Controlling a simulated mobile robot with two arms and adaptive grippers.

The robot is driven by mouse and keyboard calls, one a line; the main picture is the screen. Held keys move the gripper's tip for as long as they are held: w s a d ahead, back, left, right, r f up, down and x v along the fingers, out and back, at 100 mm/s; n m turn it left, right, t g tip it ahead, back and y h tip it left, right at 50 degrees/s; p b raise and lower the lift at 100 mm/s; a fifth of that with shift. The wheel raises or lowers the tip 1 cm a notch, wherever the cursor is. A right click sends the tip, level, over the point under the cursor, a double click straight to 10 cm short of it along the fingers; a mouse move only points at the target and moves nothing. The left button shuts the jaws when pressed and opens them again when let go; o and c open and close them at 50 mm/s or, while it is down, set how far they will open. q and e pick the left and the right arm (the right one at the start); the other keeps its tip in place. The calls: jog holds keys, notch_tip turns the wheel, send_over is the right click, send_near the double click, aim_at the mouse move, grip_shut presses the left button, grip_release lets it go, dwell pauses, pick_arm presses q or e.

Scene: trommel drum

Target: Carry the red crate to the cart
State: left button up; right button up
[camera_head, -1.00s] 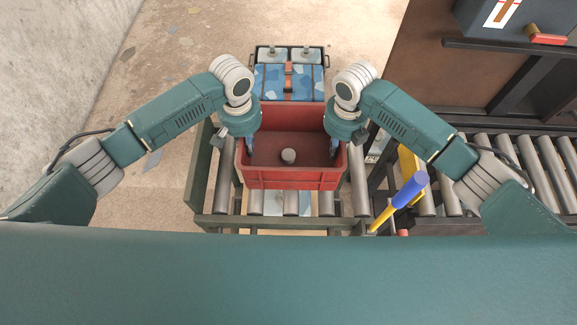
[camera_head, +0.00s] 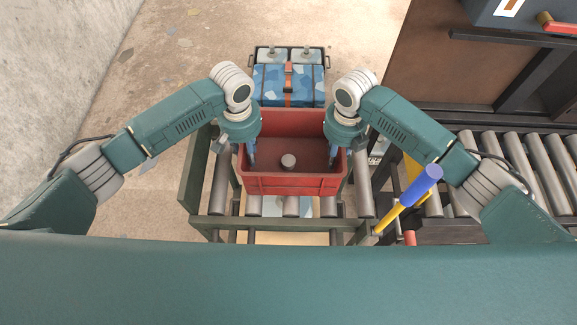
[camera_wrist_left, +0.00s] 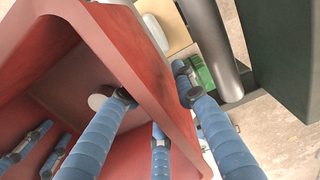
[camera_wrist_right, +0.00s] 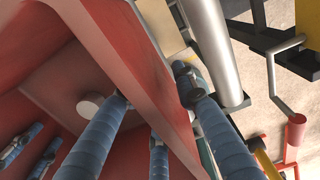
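The red crate (camera_head: 290,184) sits upright over a roller frame (camera_head: 268,224) at the centre of the head view. A grey round piece (camera_head: 288,161) lies on its floor. My left gripper (camera_head: 250,160) is at the crate's left wall and my right gripper (camera_head: 333,160) at its right wall. In the left wrist view the fingers (camera_wrist_left: 153,88) straddle the wall, one inside and one outside, close against it. The right wrist view shows the same hold (camera_wrist_right: 152,88). Whether the crate's underside touches the rollers is hidden. I cannot identify the cart for sure.
A blue patterned case (camera_head: 288,84) with straps stands just behind the crate. A roller conveyor (camera_head: 515,150) and a dark shelf lie to the right. A blue-and-yellow lever (camera_head: 420,186) stands right of the roller frame. A concrete wall (camera_head: 60,70) is left, with open floor beside it.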

pick_arm(q)
jog(key=shift+r, duration=0.1)
pick_arm(e)
jog(key=shift+r, duration=0.25)
pick_arm(q)
notch_tip(320, 180, up, 12)
pick_arm(e)
notch_tip(320, 180, up, 12)
jog(key=shift+f, duration=0.25)
dwell(0.3)
dwell(0.5)
